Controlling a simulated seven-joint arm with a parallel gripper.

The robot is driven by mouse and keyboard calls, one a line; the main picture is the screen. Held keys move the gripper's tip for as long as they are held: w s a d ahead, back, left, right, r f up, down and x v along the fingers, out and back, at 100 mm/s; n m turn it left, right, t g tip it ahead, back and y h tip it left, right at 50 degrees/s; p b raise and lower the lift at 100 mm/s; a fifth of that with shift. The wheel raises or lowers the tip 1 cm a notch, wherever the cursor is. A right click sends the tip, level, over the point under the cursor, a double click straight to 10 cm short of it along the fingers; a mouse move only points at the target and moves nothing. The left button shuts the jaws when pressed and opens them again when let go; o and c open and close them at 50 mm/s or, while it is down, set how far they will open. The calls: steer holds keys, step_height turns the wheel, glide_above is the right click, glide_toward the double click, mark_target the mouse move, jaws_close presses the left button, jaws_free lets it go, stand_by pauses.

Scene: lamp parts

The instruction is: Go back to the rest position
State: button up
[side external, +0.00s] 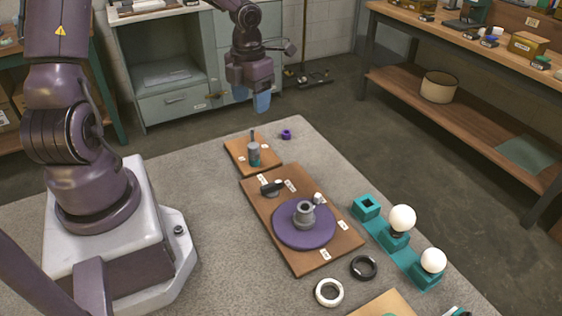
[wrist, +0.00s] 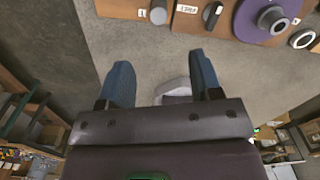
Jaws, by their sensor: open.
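My gripper (side external: 252,99) is raised in the air at the back, beyond the work mat. Its two blue fingers are apart and empty, and they point down. In the wrist view, the open fingers (wrist: 160,66) show with bare mat between their tips. The purple lamp base disc (side external: 305,236) lies flat on a wooden board (side external: 298,263), with a grey socket (side external: 304,213) upright at its middle. The disc also shows at the top right of the wrist view (wrist: 248,22), clear of the fingers.
A smaller board (side external: 236,151) bears a grey-teal cylinder (side external: 254,155). A teal holder (side external: 411,264) with two white bulbs (side external: 402,218) stands right. A black ring (side external: 363,267) and white ring (side external: 329,292) lie in front.

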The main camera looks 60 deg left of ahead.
steer(key=s+d+r+n+t, duration=0.2)
steer(key=s+d+r+n, duration=0.4)
steer(key=n, duration=1)
steer(key=s+d+r+n+t, duration=0.3)
steer(key=s+d+r+n, duration=0.3)
steer(key=r+n, duration=0.5)
steer(key=d+n, duration=0.2)
steer(key=n, duration=0.3)
steer(key=shift+s+t, duration=0.3)
